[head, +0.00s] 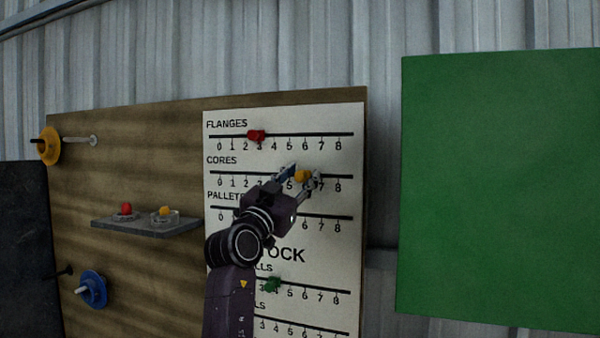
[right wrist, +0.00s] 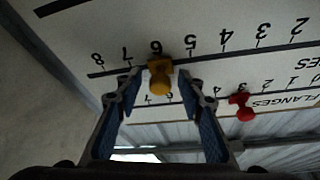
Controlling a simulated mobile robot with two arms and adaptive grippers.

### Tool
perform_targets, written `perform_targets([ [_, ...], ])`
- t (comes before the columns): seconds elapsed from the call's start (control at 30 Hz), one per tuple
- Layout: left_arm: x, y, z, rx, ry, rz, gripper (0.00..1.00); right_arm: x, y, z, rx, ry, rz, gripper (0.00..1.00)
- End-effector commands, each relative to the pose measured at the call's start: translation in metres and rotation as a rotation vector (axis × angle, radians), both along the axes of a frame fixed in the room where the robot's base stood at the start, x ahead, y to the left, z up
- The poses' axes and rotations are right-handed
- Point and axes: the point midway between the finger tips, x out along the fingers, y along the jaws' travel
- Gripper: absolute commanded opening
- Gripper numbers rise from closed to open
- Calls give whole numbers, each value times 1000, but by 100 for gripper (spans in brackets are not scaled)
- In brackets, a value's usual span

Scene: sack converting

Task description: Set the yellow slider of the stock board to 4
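The stock board (head: 345,120) is a white panel with several numbered slots. The yellow slider (head: 302,176) sits on the CORES slot at about 6; in the right wrist view the yellow slider (right wrist: 160,78) is also by the 6. My right gripper (head: 300,176) is at the board, with one finger on each side of the yellow knob. In the right wrist view the right gripper (right wrist: 158,84) is open, with gaps between the fingers and the knob. My arm hides parts of the CORES and PALLETS rows. My left gripper is not in view.
A red slider (head: 257,136) is at about 3 on the FLANGES row above. A green slider (head: 272,284) is on a lower row. A grey shelf (head: 150,228) with a red and a yellow piece juts out left. A green panel (head: 500,180) stands right.

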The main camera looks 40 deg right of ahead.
Motion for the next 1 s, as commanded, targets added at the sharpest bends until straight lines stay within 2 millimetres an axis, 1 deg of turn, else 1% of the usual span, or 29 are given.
perform_targets([
  [0.17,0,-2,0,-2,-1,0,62,0,0,0,0,0,0,36],
  [0.2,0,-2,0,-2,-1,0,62,0,0,-1,0,0,0,33],
  [0.5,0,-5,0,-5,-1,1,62,0,0,-1,1,1,0,0],
  [0.83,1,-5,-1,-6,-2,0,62,1,1,-1,0,2,1,0],
  [1.0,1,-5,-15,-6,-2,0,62,17,8,-4,1,3,5,0],
])
